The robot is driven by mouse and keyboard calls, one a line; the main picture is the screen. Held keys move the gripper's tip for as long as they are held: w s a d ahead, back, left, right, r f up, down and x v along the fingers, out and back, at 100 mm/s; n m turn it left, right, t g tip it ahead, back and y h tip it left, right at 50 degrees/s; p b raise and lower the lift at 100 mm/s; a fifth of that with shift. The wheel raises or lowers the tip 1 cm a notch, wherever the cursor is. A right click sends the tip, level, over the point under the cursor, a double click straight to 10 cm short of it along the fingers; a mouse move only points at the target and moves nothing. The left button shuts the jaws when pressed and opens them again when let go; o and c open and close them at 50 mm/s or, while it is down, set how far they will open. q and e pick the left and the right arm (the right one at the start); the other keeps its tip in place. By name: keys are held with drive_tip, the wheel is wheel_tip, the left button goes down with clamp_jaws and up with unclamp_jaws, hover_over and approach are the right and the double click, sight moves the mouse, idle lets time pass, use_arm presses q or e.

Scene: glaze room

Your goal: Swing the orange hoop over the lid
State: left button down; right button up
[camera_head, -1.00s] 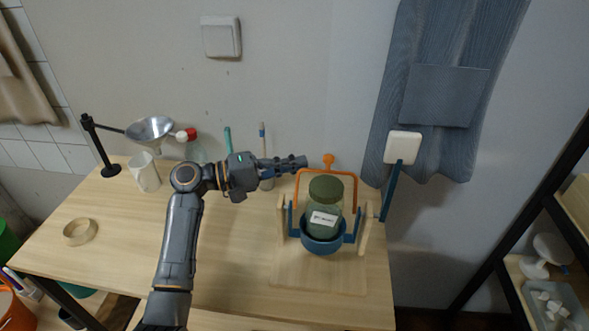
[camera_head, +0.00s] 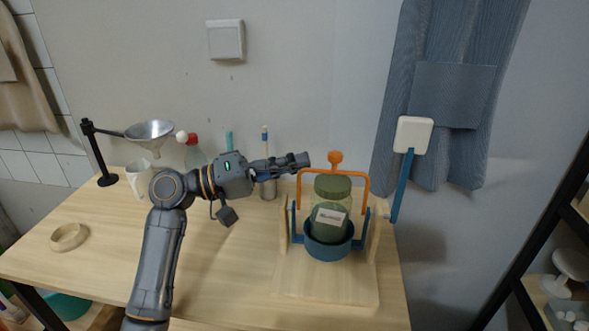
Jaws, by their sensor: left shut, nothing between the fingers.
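The orange hoop (camera_head: 367,182) stands upright behind the jar, its knob (camera_head: 335,158) at the top. The jar's dark green lid (camera_head: 332,186) sits below and in front of the hoop's top bar. The green jar (camera_head: 325,228) with a white label stands in a blue cradle (camera_head: 328,251) on a wooden stand (camera_head: 330,287). My left gripper (camera_head: 304,159) is shut and empty, just left of the knob at about its height, with a small gap showing. My right gripper is not in view.
A blue lever with a white paddle (camera_head: 413,135) rises right of the stand. A pencil cup (camera_head: 268,188) stands behind my left gripper. A funnel (camera_head: 150,132) on a black stand, a white mug (camera_head: 139,178) and a tape ring (camera_head: 68,237) are left. The front table is clear.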

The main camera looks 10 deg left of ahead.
use_arm(q)
drive_tip(key=shift+s+r, duration=0.1)
drive_tip(key=shift+s, duration=0.4)
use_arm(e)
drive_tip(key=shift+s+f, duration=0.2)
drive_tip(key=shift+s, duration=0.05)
